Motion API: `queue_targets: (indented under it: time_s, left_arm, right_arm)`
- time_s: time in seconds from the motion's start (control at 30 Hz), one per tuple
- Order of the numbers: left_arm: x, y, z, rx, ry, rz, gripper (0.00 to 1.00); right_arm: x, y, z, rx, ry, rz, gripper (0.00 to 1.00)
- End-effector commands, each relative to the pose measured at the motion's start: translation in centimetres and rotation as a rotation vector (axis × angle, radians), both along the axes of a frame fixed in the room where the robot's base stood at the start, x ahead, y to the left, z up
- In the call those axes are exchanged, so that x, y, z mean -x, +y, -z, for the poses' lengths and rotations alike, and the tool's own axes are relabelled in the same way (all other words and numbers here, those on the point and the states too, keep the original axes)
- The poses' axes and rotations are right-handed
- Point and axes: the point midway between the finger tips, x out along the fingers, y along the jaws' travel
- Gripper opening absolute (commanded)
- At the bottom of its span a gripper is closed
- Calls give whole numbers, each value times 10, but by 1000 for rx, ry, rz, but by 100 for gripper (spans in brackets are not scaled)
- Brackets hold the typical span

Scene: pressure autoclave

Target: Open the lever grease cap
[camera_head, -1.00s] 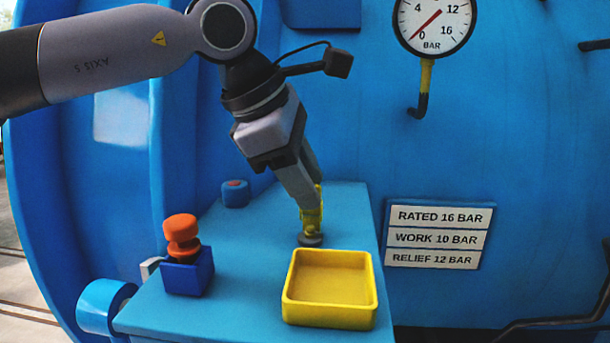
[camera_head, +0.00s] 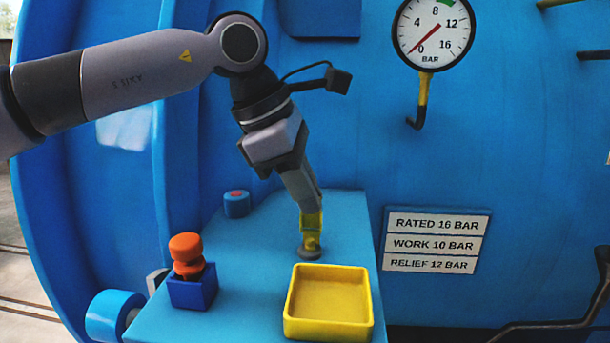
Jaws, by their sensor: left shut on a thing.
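My left gripper (camera_head: 311,212) points down over the blue shelf (camera_head: 240,270) and is shut on a small yellow part (camera_head: 311,226). Below the yellow part is a grey round base (camera_head: 310,253) on the shelf, behind the yellow tray. The fingers hide much of the yellow part, so I cannot tell whether it is the lever of the grease cap. A blue round cap with a red mark (camera_head: 237,203) sits at the back left of the shelf. My right gripper is not in view.
A yellow tray (camera_head: 328,336) stands at the front of the shelf. An orange knobbed thing in a blue holder (camera_head: 191,290) stands at the left. A pressure gauge (camera_head: 433,35) and a rating plate (camera_head: 433,241) are on the blue vessel wall.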

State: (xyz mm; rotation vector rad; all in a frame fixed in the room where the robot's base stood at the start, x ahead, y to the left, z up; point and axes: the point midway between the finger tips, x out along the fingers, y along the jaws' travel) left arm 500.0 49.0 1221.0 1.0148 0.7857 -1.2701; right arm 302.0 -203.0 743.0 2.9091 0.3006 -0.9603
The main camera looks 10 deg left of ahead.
Motion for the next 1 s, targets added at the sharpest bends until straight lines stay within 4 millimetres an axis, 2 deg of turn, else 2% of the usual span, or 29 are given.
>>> queue_targets:
  time_s: [0.03,0.13,0.6,1.0]
  left_arm:
    - [-3,-1,-4,1,35,-1,0]
    - [-7,-1,-2,2,99,0,0]
    - [-21,-1,1,2,326,0,0]
    - [-28,-1,3,2,433,1,0]
  right_arm:
    - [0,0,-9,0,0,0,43]
    - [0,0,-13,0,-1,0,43]
    - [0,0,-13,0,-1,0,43]
    - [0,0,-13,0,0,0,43]
